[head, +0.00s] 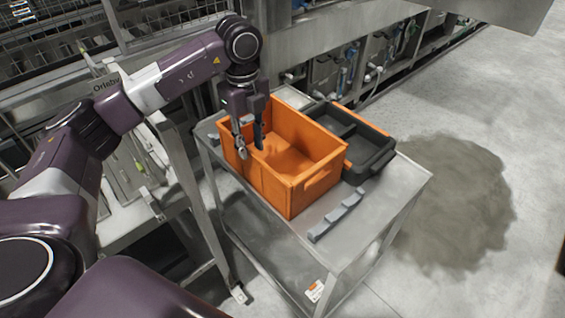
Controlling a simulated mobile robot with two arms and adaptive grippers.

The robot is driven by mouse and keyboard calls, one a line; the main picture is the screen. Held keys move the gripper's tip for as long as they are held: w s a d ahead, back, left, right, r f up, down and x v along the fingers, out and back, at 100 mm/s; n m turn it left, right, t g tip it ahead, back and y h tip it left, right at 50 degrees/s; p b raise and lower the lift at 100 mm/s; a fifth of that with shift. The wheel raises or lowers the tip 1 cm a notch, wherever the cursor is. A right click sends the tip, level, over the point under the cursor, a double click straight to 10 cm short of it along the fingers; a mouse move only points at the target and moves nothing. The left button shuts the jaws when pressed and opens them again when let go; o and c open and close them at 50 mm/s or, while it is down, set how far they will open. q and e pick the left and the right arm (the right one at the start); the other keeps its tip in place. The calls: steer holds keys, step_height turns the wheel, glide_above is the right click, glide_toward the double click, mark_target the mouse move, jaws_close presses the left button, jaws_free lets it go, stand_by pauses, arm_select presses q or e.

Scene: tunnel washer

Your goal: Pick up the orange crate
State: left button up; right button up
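The orange crate (268,183) stands upright on the metal cart (376,214). It is open at the top, looks empty, and has a handle slot in its near right end wall. My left gripper (250,147) comes down from above at the crate's left long side. Its two dark fingers are apart and point down, near the rim of that side wall. I cannot tell whether either finger touches the wall. My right gripper is not in view.
A grey bar (336,216) lies on the cart's front right part. Washer machinery (350,62) runs along the back. Floor at right is clear, with a dark patch (455,200).

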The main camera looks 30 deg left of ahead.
mark_target(252, 165)
arm_select(q)
steer(key=shift+s+a+f, duration=0.1)
steer(key=shift+s+f, duration=0.1)
steer(key=shift+f, duration=0.25)
step_height(252, 165, down, 6)
steer(key=shift+w+f+p, duration=0.1)
steer(key=shift+f+p, duration=0.05)
steer(key=shift+p, duration=0.95)
steer(key=shift+f, duration=0.4)
steer(key=shift+c, duration=0.4)
jaws_close()
steer(key=shift+w+r, duration=0.1)
steer(key=shift+r, duration=0.05)
